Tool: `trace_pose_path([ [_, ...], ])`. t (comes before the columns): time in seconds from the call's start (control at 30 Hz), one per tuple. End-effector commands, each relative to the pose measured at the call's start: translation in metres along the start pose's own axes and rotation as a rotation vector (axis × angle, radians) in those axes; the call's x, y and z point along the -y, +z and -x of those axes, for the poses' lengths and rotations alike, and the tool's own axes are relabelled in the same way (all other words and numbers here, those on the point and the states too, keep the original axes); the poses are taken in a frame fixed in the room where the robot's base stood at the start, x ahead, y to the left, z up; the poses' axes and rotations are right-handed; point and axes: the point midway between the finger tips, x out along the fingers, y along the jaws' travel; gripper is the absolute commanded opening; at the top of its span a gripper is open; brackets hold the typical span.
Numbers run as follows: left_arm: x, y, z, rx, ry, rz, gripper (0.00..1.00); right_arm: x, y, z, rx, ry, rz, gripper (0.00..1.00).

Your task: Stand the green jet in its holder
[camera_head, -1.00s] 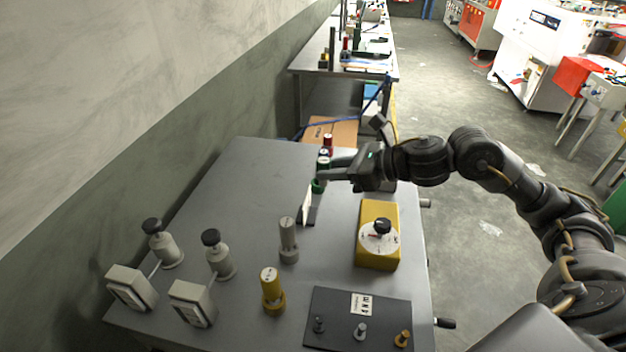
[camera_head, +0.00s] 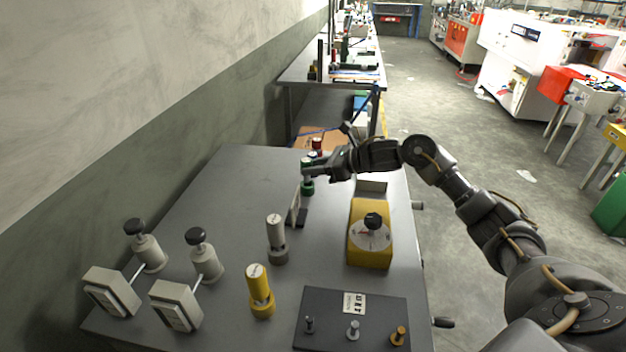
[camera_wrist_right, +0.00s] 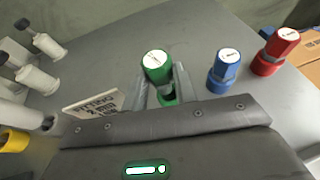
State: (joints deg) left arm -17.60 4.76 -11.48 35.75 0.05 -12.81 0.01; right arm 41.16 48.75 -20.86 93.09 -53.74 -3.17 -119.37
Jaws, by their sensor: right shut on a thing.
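My right gripper (camera_head: 312,172) is at the far end of the grey bench, shut on the green jet (camera_wrist_right: 155,66). In the right wrist view the jet's white-topped green cap stands between the two fingers. The green holder (camera_wrist_right: 169,98) shows just below the cap, between the fingers. In the head view the holder (camera_head: 307,189) sits on the bench directly under the gripper. The fingers hide the jet's lower part, so I cannot tell how deep it is in the holder. My left gripper is not in view.
A blue jet (camera_wrist_right: 224,68) and a red jet (camera_wrist_right: 278,50) stand close by in their holders. A small sign (camera_wrist_right: 93,105) is beside the gripper. Nearer are a grey jet (camera_head: 276,236), a yellow jet (camera_head: 259,288), a yellow dial box (camera_head: 370,252) and a dark plate (camera_head: 375,308).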

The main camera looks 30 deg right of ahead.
Motion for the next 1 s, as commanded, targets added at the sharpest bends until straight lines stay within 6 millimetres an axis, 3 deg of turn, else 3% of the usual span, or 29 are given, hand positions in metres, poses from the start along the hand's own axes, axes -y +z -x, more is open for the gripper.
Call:
trace_pose_path([
  [0.27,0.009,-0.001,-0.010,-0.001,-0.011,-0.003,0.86,0.003,-0.032,-0.015,0.000,0.000,-0.004,0.01],
  [0.43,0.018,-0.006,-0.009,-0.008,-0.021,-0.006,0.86,0.004,-0.031,-0.015,0.001,-0.001,-0.001,0.01],
  [0.7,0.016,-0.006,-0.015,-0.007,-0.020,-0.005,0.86,0.004,-0.036,-0.017,0.000,-0.001,-0.001,0.01],
  [0.73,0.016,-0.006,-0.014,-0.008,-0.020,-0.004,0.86,0.004,-0.035,-0.016,0.000,-0.001,-0.001,0.29],
  [0.9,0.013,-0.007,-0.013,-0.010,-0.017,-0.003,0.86,0.003,-0.034,-0.016,0.000,0.000,-0.001,0.50],
  [1.0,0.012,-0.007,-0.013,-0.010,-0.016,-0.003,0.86,0.003,-0.034,-0.016,0.000,0.000,-0.001,0.50],
])
